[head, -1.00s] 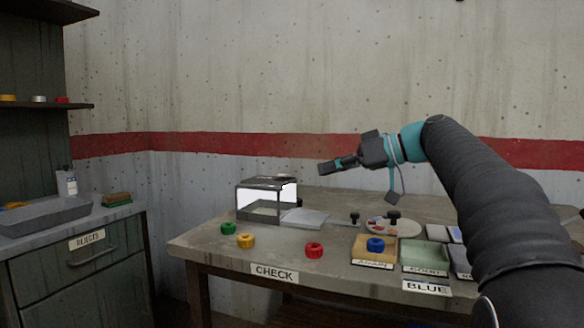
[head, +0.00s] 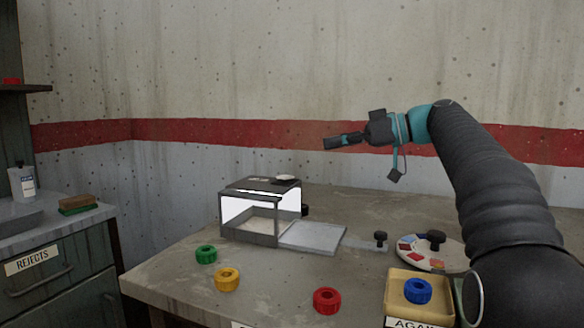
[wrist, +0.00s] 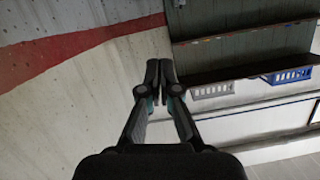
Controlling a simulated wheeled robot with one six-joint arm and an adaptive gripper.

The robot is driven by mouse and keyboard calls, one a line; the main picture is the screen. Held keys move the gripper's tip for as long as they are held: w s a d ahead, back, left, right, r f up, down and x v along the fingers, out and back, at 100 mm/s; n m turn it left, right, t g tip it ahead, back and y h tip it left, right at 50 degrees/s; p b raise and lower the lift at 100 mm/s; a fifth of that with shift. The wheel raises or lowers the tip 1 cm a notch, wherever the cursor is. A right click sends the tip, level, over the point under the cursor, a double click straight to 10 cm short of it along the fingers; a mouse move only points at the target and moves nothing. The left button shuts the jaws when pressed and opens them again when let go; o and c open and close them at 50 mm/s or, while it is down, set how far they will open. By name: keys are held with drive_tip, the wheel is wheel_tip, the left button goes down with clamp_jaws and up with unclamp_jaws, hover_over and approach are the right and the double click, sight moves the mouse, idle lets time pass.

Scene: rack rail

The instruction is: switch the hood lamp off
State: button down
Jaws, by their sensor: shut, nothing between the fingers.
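The hood (head: 248,232) is a small dark-framed box with clear or bright sides, standing on the table. Its inside and side panels look bright white, as if lit. A pale round piece (head: 286,178) sits on its dark top, and a small dark knob (head: 305,210) shows at its right side. My gripper (head: 328,143) is in the air above and to the right of the hood, pointing left, clear of everything. In the wrist view my gripper (wrist: 159,66) has its fingers together with nothing between them. The hood does not show in the wrist view.
On the table (head: 170,290) are green (head: 206,254), yellow (head: 227,280) and red (head: 326,301) rings. A flat pale plate (head: 312,238) lies before the hood's right side. A blue ring (head: 418,291) sits in a tan tray (head: 398,312). A round colored dial (head: 430,254) stands right.

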drive_tip(key=shift+d, duration=0.15)
drive_tip(key=b, duration=0.2)
hover_over(293, 186)
wheel_tip(293, 186, down, 5)
drive_tip(key=shift+w+r, duration=0.1)
drive_tip(key=shift+w, duration=0.05)
drive_tip(key=shift+f+b, duration=0.75)
drive_tip(key=shift+f, duration=0.05)
